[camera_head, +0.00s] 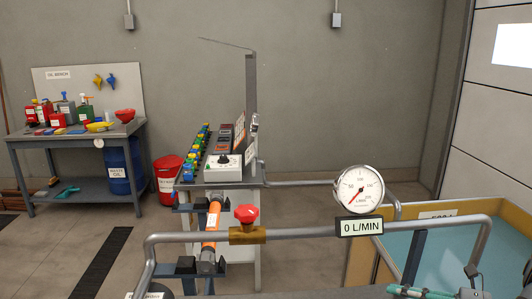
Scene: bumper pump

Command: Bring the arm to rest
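I cannot make out my arm or my gripper in the head view. A brass valve (247,235) with a red knob (246,214) sits on a grey pipe (305,235) that crosses the middle. A round white dial gauge (360,188) stands on this pipe to the right, its red needle pointing to the lower left. A display under it (360,227) reads 0 L/MIN. A white control box with a dark knob (223,165) sits on the narrow bench.
An oil bench (45,138) with cans and a red funnel (124,115) stands at left, above a blue drum (120,170). A red bucket (167,178) is beside it. A tank with blue-green liquid (450,250) is at right. Small teal and dark items lie at bottom right.

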